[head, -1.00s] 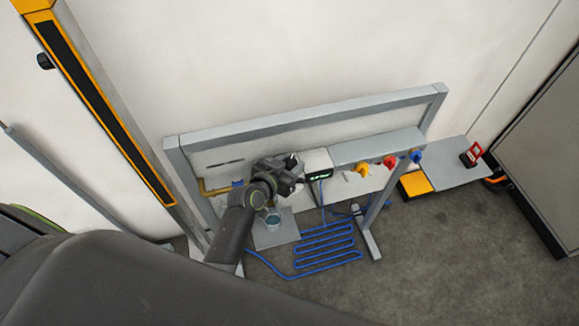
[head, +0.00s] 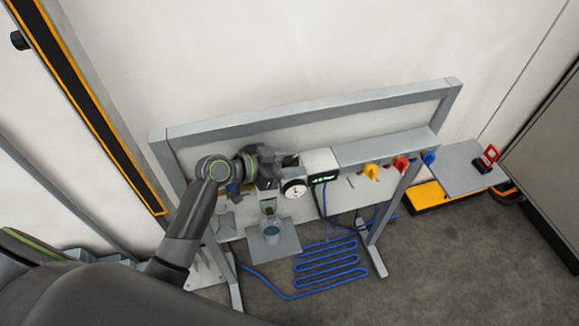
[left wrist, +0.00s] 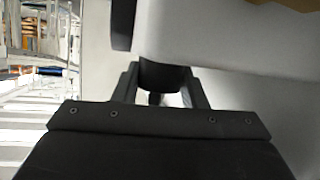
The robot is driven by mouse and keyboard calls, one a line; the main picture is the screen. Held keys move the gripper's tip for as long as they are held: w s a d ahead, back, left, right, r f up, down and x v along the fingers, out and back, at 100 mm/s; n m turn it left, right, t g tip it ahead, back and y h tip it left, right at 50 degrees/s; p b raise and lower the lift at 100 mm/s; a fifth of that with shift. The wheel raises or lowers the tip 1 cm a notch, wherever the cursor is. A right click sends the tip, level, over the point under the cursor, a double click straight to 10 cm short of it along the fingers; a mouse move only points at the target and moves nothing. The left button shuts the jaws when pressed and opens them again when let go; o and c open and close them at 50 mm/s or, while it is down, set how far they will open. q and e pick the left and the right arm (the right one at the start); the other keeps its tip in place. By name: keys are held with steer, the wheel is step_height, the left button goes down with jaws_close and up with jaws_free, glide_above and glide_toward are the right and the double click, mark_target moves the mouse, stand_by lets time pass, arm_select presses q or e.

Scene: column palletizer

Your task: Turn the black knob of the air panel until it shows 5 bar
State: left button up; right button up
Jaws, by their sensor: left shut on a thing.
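The black knob (left wrist: 165,75) shows in the left wrist view between the two fingers of my left gripper (left wrist: 161,88), which is shut on it. A pale housing (left wrist: 235,40) lies just beyond the knob. In the head view my left gripper (head: 280,166) is at the air panel, and it and my wrist largely hide the knob. The round white gauge (head: 294,189) faces out just below the gripper; its needle is too small to read. A green-lit display (head: 323,178) sits right of it, its digits unreadable. My right gripper is not in view.
A grey frame (head: 310,108) stands around the panel. Yellow (head: 371,172), red (head: 401,164) and blue (head: 429,158) fittings hang to the right. Open floor lies at the lower right.

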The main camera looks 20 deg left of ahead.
arm_select(q)
steer(key=shift+o, duration=0.2)
steer(key=o, duration=0.5)
steer(key=shift+o, duration=0.9)
steer(key=shift+w+d+f, duration=0.1)
steer(key=shift+d, duration=0.05)
steer(key=b+v, duration=0.3)
steer(key=v, duration=1.4)
